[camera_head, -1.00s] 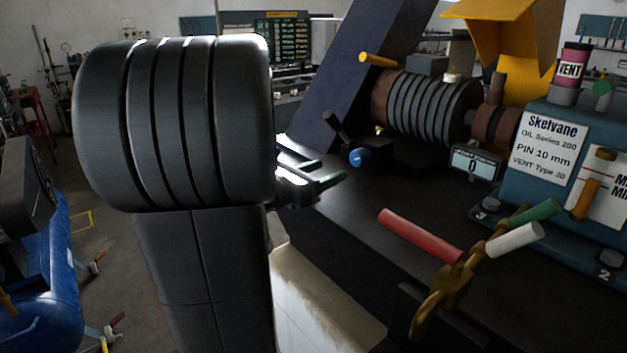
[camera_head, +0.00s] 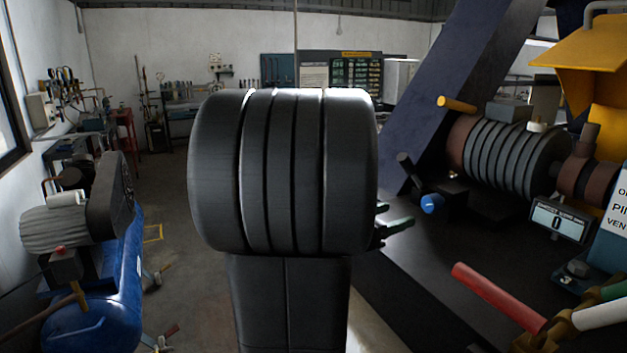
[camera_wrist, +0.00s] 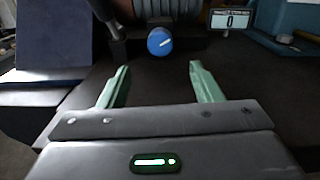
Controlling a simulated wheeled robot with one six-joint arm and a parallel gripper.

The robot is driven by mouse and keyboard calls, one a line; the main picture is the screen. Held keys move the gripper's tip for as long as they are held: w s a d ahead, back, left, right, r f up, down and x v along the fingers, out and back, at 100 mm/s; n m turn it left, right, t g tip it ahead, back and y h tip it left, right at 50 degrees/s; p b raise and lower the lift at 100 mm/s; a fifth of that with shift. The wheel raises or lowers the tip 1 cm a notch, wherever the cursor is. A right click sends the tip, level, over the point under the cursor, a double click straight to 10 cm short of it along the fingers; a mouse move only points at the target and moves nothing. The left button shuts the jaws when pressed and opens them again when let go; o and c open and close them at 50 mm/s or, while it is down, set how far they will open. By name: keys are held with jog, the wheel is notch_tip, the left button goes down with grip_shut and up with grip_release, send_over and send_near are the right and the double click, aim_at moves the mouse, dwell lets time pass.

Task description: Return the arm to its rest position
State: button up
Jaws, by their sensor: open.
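My gripper (camera_wrist: 158,88) is open and empty in the wrist view, its two green fingers spread apart over the dark bench top (camera_wrist: 240,130). A blue knob (camera_wrist: 160,41) with a white mark shows beyond the fingertips, apart from them. In the head view my arm's thick black links fill the middle and hide most of the gripper. Only green finger parts (camera_head: 394,228) show at their right edge. The blue knob (camera_head: 431,203) also shows there, right of the fingers.
A ribbed cylinder (camera_head: 515,155) and a display reading 0 (camera_head: 560,222) stand on the bench at right. A red handle (camera_head: 497,297) juts up at lower right. A blue slanted beam (camera_head: 440,90) rises behind. A blue tank (camera_head: 100,310) stands at left, with open floor between.

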aim_at(427, 205)
jog(key=p+x, duration=0.2)
jog(key=x, duration=1)
jog(key=shift+d, duration=0.1)
